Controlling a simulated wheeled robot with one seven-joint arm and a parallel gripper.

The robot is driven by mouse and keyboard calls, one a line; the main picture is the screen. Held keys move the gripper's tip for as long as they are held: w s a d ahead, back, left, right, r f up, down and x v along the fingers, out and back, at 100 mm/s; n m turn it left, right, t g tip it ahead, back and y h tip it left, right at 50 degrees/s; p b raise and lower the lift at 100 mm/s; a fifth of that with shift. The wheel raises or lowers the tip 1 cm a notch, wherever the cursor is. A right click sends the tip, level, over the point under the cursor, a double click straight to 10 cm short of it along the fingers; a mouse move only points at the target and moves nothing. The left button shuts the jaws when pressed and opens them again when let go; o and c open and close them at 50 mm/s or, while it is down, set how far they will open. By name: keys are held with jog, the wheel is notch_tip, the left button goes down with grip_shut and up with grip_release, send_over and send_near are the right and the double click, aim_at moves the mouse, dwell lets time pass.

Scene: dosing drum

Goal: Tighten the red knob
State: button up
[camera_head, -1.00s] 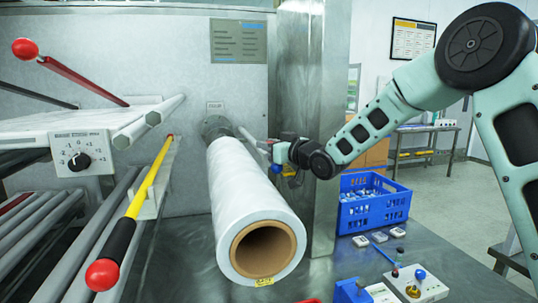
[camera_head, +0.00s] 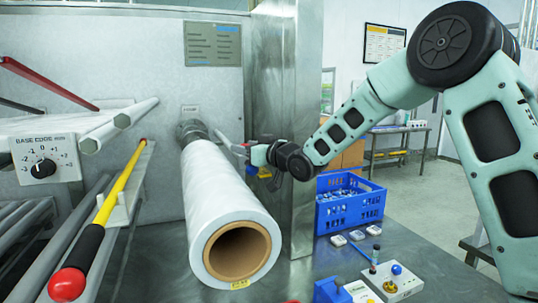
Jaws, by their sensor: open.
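A round red knob (camera_head: 66,284) sits at the near end of a yellow lever with a black grip, at the lower left. A small red part (camera_head: 241,149) shows by my gripper behind the white roll; I cannot tell what it belongs to. Which red part the task means is not clear from this view. My gripper (camera_head: 252,154) is small and far off, beside the steel post and behind the roll's right side. It is open, and I see nothing held in it. Its fingertips are hard to make out, and whether they touch anything cannot be told.
A large white roll (camera_head: 215,195) sticks out toward me at the centre. A steel post (camera_head: 299,90) stands right of it. A blue crate (camera_head: 350,207) and small devices (camera_head: 395,284) are on the metal table. A dial box (camera_head: 46,160) is at the left.

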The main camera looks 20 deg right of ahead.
jog(key=b+v, duration=0.4)
jog(key=v, duration=1.2)
jog(key=shift+s+d, duration=0.15)
